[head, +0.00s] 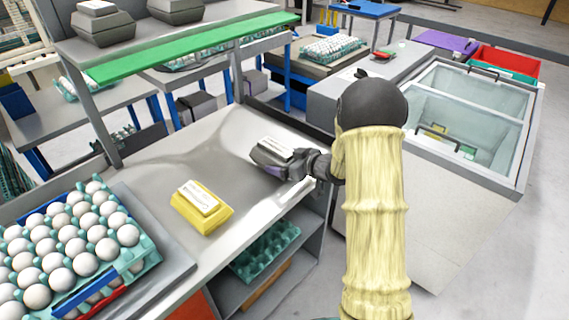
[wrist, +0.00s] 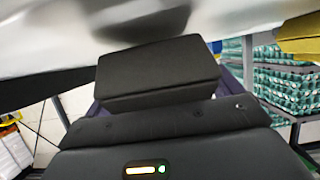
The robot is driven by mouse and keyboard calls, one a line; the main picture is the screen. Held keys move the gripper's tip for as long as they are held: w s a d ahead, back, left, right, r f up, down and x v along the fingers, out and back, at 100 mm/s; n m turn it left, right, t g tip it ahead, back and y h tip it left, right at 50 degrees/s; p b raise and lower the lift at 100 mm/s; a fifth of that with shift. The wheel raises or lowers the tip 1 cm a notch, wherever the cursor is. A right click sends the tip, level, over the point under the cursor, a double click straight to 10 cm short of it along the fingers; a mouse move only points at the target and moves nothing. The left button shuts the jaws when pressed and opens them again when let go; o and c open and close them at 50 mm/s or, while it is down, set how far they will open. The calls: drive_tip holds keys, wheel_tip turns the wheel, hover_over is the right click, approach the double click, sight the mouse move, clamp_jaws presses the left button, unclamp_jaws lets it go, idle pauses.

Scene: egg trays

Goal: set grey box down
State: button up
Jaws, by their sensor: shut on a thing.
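In the head view the grey box (head: 265,157), with a white label on top, is at the right end of the grey worktop (head: 185,150). My gripper (head: 292,165) is shut on it from the right. I cannot tell whether the box touches the worktop or is held just above it. In the wrist view the dark underside or side of the box (wrist: 158,77) fills the middle, just beyond my gripper (wrist: 160,115). My fingertips are mostly hidden.
A yellow box (head: 200,207) with a white label lies on the worktop, left of the grey box. An egg tray (head: 140,262) full of eggs stands at the front left. A green-edged shelf (head: 180,47) carries other grey boxes. A glass-topped chest (head: 465,110) stands at the right.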

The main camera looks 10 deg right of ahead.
drive_tip(key=shift+f, duration=0.25)
drive_tip(key=shift+f, duration=0.15)
drive_tip(key=o, duration=1)
drive_tip(key=shift+s+d, duration=0.15)
drive_tip(key=v, duration=1.1)
drive_tip(key=shift+s+d+r, duration=0.2)
drive_tip(key=shift+s, duration=0.1)
drive_tip(key=shift+w, duration=0.1)
